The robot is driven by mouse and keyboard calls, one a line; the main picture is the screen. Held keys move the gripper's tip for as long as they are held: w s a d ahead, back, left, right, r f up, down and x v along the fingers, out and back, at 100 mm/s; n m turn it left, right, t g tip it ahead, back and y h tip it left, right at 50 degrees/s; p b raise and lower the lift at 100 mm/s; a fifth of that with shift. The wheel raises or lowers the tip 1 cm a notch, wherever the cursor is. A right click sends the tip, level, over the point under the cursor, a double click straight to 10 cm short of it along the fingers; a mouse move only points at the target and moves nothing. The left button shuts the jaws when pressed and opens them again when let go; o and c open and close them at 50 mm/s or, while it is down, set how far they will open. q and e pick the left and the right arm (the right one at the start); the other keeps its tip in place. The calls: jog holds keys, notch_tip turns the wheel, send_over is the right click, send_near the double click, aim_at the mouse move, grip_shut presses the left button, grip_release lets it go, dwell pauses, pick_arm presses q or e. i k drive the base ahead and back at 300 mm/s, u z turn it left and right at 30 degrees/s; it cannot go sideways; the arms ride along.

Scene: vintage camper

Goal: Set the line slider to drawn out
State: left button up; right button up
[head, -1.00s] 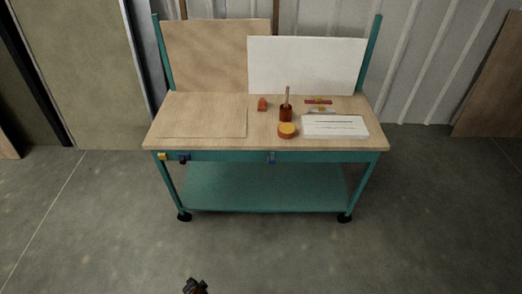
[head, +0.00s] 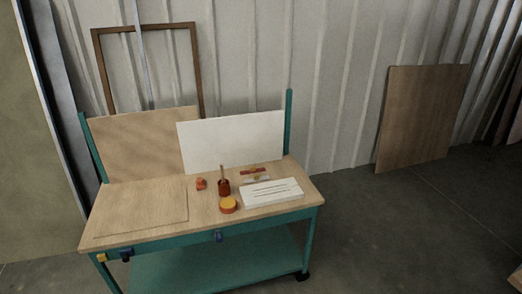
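A wooden workbench (head: 140,224) with a teal frame stands at the lower left of the head view. On its right half lies a white block (head: 290,189) with several dark lines on top. Behind it is a small red bar (head: 247,173) with a yellow piece on it, and a pale strip (head: 264,179) lies just in front of that bar. I cannot tell which of these is the line slider, nor its setting; the details are too small. Neither of my grippers is in view.
A dark red cup (head: 224,189) with a stick, a yellow-topped round item (head: 228,204) and a small orange item (head: 201,184) stand on the bench. Blue (head: 218,237) and yellow (head: 102,257) parts sit on its front edge.

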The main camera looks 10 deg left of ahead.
aim_at(126, 253)
jog(key=u, duration=1.05)
jog(key=k, duration=1.3)
jog(key=u, duration=0.05)
jog(key=i, duration=0.6)
jog(key=u, duration=0.6)
jog(key=i, duration=0.75)
jog(key=z, duration=0.2)
